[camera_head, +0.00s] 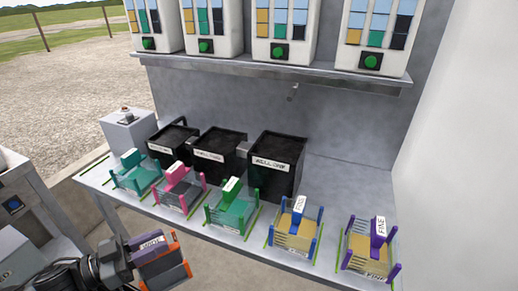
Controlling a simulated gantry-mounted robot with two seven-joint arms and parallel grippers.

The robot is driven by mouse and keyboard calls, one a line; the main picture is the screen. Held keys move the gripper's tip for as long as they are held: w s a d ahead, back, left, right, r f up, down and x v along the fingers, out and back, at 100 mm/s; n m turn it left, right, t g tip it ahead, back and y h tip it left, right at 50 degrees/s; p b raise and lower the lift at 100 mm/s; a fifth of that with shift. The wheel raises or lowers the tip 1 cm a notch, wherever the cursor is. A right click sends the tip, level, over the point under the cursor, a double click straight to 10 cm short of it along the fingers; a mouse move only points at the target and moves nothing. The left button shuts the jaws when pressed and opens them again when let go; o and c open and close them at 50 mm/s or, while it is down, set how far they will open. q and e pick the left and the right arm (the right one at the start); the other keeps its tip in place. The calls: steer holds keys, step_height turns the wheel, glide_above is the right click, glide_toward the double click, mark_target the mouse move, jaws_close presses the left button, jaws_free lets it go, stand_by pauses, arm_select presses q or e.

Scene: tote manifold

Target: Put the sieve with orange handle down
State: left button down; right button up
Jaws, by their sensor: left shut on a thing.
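My left gripper (128,258) is at the lower left, shut on the sieve with orange handle (172,274). The sieve has orange sides, a dark grey body and a white label on top. It is held in front of and below the front edge of the grey bench (193,222), apart from it in the picture. The sieve looks tilted, and its underside is hidden. My right gripper is not in view.
Along the bench front stand sieves in teal (135,172), pink (180,187), green (232,207), blue (296,232) and purple (371,250). Behind them are black bins (275,165) and a grey box (127,130). Dispensers (285,30) sit on the shelf above.

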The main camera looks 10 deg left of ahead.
mark_target(187, 270)
arm_select(q)
steer(key=shift+m+g+h, duration=0.7)
steer(key=shift+g, duration=0.1)
steer(key=d+f, duration=0.1)
steer(key=d, duration=0.1)
steer(key=s+d+f, duration=0.1)
steer(key=d, duration=0.2)
steer(key=s+d+f, duration=0.1)
steer(key=d, duration=0.2)
steer(key=shift+s+d, duration=0.2)
steer(key=shift+d, duration=0.05)
steer(key=shift+f, duration=0.1)
